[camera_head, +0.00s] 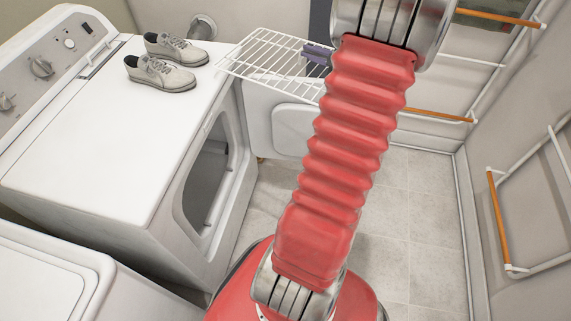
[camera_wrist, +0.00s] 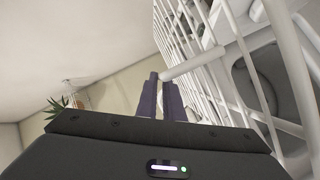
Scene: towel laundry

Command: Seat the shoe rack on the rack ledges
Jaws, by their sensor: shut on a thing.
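The shoe rack (camera_head: 265,60), a white wire grid, is held in the air just right of the shoes, near the dryer's top right edge. My gripper (camera_head: 316,54) is shut on its right side; my red arm hides part of that area. In the wrist view the purple fingers (camera_wrist: 161,98) close on an edge bar of the rack (camera_wrist: 228,72), which appears steeply tilted there. The dryer (camera_head: 110,130) has its front opening (camera_head: 207,178) facing right. I cannot make out the rack ledges in either view.
Two grey shoes (camera_head: 165,75) stand on the dryer's top. The open dryer door (camera_head: 262,118) is below the rack. Another white machine (camera_head: 45,280) is at the front left. Wall racks with orange bars (camera_head: 499,218) are on the right. The tiled floor (camera_head: 405,220) is clear.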

